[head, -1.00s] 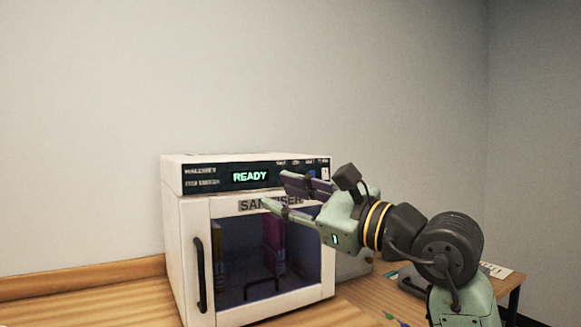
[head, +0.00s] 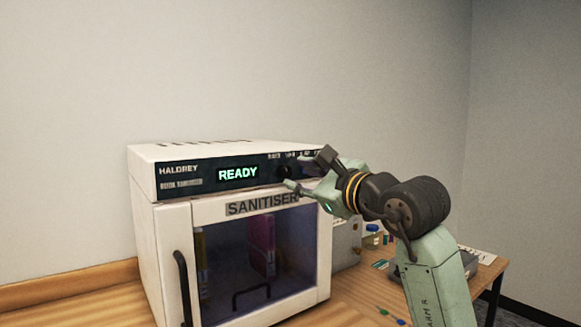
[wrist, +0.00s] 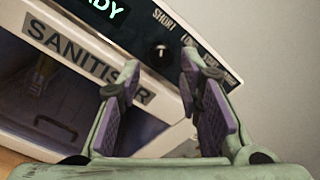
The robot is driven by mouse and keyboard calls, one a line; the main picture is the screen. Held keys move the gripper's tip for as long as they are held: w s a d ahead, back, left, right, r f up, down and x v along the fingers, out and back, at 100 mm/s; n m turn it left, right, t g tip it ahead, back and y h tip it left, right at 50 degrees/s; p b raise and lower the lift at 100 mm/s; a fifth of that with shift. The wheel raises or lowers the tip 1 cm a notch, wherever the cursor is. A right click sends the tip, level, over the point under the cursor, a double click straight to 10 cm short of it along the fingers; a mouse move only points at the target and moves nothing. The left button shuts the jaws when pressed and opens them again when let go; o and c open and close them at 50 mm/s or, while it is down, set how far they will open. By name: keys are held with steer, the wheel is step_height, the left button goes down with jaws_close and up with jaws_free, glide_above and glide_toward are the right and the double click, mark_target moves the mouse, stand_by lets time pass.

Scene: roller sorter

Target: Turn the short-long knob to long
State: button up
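The short-long knob (wrist: 160,53) is a small dark round knob on the sanitiser's black control panel, between the words SHORT and LONG in the wrist view. A pale mark shows on its face; I cannot tell exactly where it points. In the head view the knob (head: 284,172) sits right of the READY display. My gripper (wrist: 157,66) is open and empty, its two purple-padded fingers on either side of the knob in the picture. In the head view my gripper (head: 289,186) is close to the panel's right part. I cannot tell whether it touches the knob.
The white sanitiser (head: 172,225) stands on a wooden worktop (head: 100,295) against the wall, its door shut. Coloured things show behind the glass. A grey box (head: 345,247) and a small blue-capped bottle (head: 372,229) are to its right. The air left of the sanitiser is free.

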mark_target(287, 172)
steer(key=shift+p+x, duration=0.45)
steer(key=shift+x, duration=1.7)
steer(key=shift+c, duration=0.3)
jaws_close()
